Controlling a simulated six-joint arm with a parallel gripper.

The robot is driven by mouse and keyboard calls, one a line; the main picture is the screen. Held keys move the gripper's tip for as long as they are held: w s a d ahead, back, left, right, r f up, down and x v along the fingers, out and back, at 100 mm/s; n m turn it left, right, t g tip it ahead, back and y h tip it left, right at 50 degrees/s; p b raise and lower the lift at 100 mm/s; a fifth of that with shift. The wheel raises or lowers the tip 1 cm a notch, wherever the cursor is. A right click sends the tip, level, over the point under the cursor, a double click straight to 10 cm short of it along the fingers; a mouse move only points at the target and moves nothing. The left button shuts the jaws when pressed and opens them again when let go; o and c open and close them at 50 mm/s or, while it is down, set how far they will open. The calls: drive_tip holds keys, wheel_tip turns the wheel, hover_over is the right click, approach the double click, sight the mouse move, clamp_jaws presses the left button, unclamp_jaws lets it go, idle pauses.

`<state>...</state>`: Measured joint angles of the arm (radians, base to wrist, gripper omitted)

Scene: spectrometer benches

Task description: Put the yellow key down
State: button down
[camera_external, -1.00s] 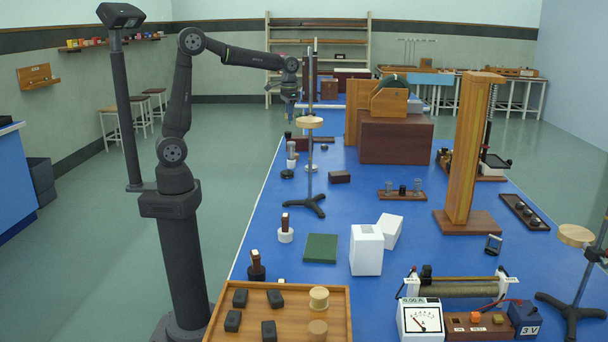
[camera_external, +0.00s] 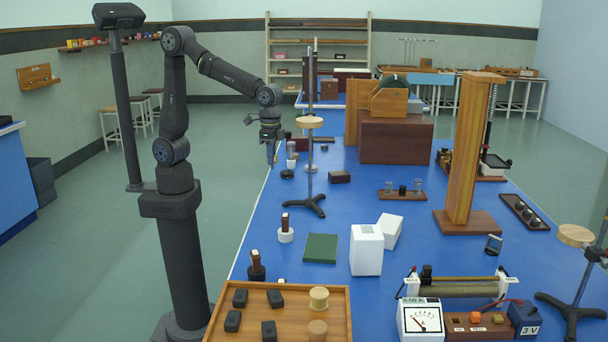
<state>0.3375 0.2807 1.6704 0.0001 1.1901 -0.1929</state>
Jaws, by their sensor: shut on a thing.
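My gripper (camera_external: 271,159) points down over the left edge of the blue bench, around the middle of its length. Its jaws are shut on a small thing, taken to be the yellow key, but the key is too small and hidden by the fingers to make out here. I cannot tell how high above the bench the fingertips are. The blue bench (camera_external: 262,225) runs away from the camera.
A retort stand (camera_external: 310,170) stands right of my gripper, with small bottles (camera_external: 291,148) nearby. A green mat (camera_external: 321,248), white blocks (camera_external: 366,250) and a wooden tray (camera_external: 340,315) are nearer. A large brown box (camera_external: 395,140) lies farther right.

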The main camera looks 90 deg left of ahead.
drive_tip(key=s+d+f+n, duration=0.1)
drive_tip(key=s+d+f, duration=0.2)
drive_tip(key=d, duration=0.6)
drive_tip(key=s+d+f, duration=0.3)
drive_tip(key=s+d, duration=0.1)
drive_tip(key=d, duration=0.4)
drive_tip(key=s+d+f+n, duration=0.1)
drive_tip(key=s+d+f, duration=0.2)
drive_tip(key=d, duration=0.6)
drive_tip(key=w+a+f, duration=0.1)
drive_tip(key=w+f, duration=0.1)
drive_tip(key=w, duration=0.1)
drive_tip(key=w+a+f, duration=0.1)
drive_tip(key=w+f, duration=0.1)
drive_tip(key=w, duration=0.2)
drive_tip(key=w+a+f, duration=0.1)
drive_tip(key=w+f, duration=0.1)
drive_tip(key=w, duration=0.1)
drive_tip(key=shift+w+a+f, duration=0.3)
drive_tip(key=shift+a+f, duration=0.1)
drive_tip(key=shift+f, duration=2)
drive_tip(key=shift+f, duration=0.1)
drive_tip(key=shift+f, duration=0.1)
drive_tip(key=c, duration=1.5)
unclamp_jaws()
